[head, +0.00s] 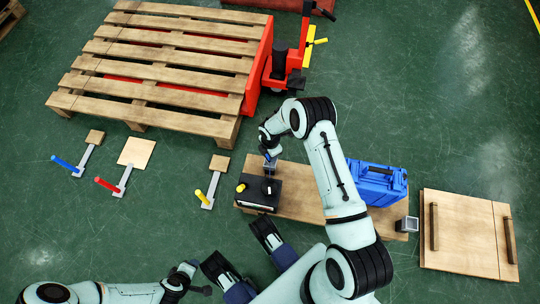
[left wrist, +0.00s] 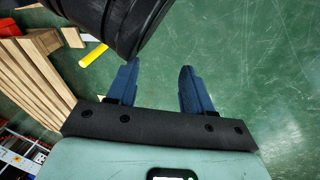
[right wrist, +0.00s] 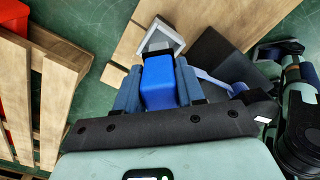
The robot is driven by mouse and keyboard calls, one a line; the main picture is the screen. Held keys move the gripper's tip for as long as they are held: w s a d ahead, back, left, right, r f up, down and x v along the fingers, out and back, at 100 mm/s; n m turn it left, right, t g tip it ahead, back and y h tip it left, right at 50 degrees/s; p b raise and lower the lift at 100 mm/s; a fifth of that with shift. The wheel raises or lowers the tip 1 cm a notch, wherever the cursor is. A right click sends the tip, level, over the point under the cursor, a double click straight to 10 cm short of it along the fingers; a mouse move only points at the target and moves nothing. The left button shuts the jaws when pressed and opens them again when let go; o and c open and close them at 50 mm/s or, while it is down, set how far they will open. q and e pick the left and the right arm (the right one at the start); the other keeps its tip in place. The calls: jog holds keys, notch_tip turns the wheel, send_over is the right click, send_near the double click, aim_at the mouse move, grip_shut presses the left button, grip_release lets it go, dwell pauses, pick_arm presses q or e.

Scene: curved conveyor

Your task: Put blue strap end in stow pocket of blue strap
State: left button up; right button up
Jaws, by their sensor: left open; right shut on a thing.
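My left gripper (left wrist: 158,85) is open and empty, low at the left in the head view (head: 200,279).
A black box (head: 258,192) stands beside the pocket on the wooden plank (head: 310,205). A blue case (head: 376,183) and another grey square pocket (head: 407,224) are further right. A pallet (head: 165,65) lies behind. Blue, red and yellow handled levers lie left on open floor.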

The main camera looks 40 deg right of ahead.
notch_tip(320, 180, down, 3)
jog(key=shift+b, duration=0.4)
pick_arm(q)
jog(key=shift+s+a+f+g, duration=0.15)
jog(key=shift+s+f+g, duration=0.25)
jog(key=shift+s+f, duration=0.6)
pick_arm(e)
jog(key=shift+f, duration=0.25)
pick_arm(q)
jog(key=shift+s, duration=0.1)
pick_arm(e)
jog(key=shift+f, duration=0.1)
jog(key=o, duration=1.1)
pick_arm(q)
jog(key=shift+s+f, duration=0.15)
pick_arm(e)
jog(key=shift+o, duration=0.2)
